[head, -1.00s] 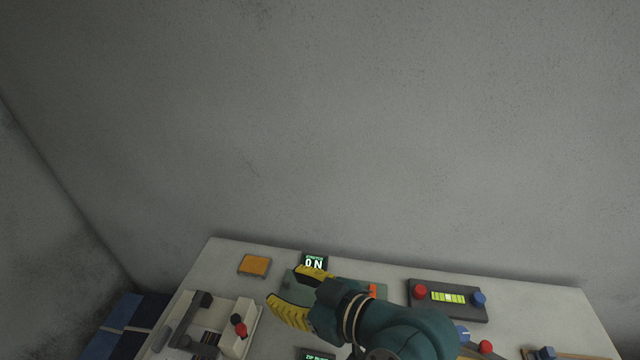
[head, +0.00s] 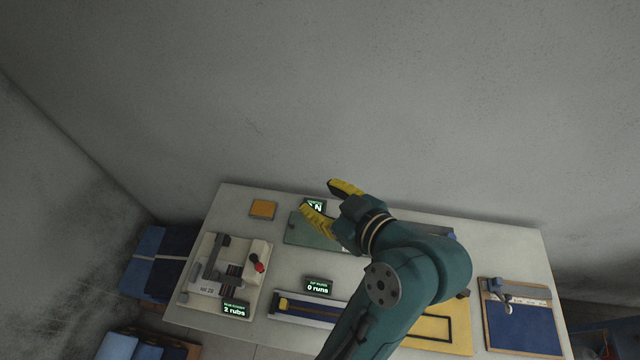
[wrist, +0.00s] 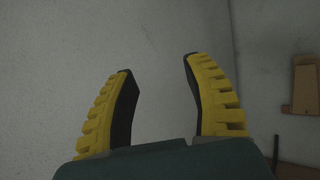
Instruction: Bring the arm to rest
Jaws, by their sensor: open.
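My gripper (head: 325,198) has yellow ribbed fingers and is raised over the back half of the grey-white table (head: 205,225) in the head view. My teal arm reaches up to it from the lower right. In the wrist view my gripper (wrist: 158,75) is open, with nothing between its fingers and the grey wall behind them. The gripper and arm hide part of a green plate (head: 300,232) and of a small display whose text is partly covered.
An orange block (head: 263,208) lies at the back left. A white fixture with a red knob (head: 259,267) stands at the left, with a "2 rubs" display. A "0 runs" display (head: 318,287) is mid-table. A blue board (head: 525,325) is at the right. Blue folded items (head: 155,262) lie beside the table.

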